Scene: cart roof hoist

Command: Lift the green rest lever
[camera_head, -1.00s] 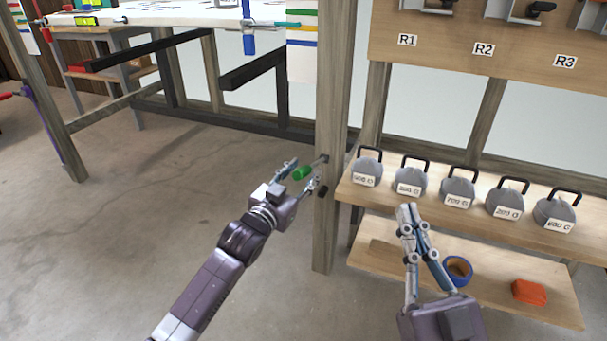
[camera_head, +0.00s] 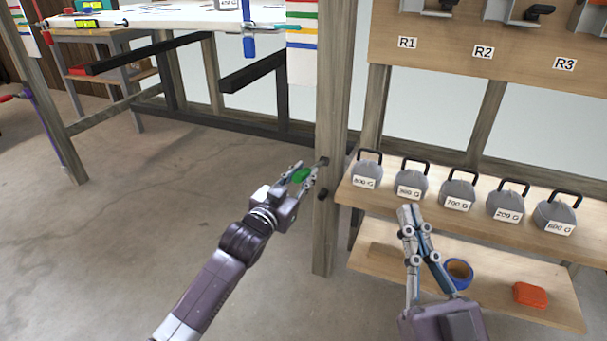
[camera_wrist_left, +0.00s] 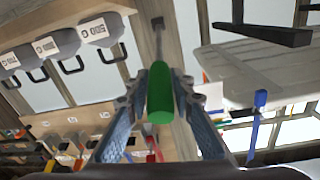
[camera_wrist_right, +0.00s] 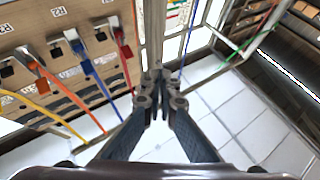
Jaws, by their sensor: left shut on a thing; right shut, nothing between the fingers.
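The green rest lever (camera_head: 300,175) sticks out from the wooden post (camera_head: 332,120) on a thin metal rod. My left gripper (camera_head: 303,176) is shut on its green handle, with one finger on each side. In the left wrist view the green handle (camera_wrist_left: 160,92) sits between the two fingers, and its rod runs up to the post. My right gripper (camera_head: 408,212) is shut and empty in front of the weight shelf. In the right wrist view its fingertips (camera_wrist_right: 160,80) meet with nothing between them.
Several grey weights (camera_head: 458,190) with black handles stand on the upper shelf at right. A blue tape roll (camera_head: 458,272) and an orange box (camera_head: 530,294) lie on the lower shelf. Floor at left is clear.

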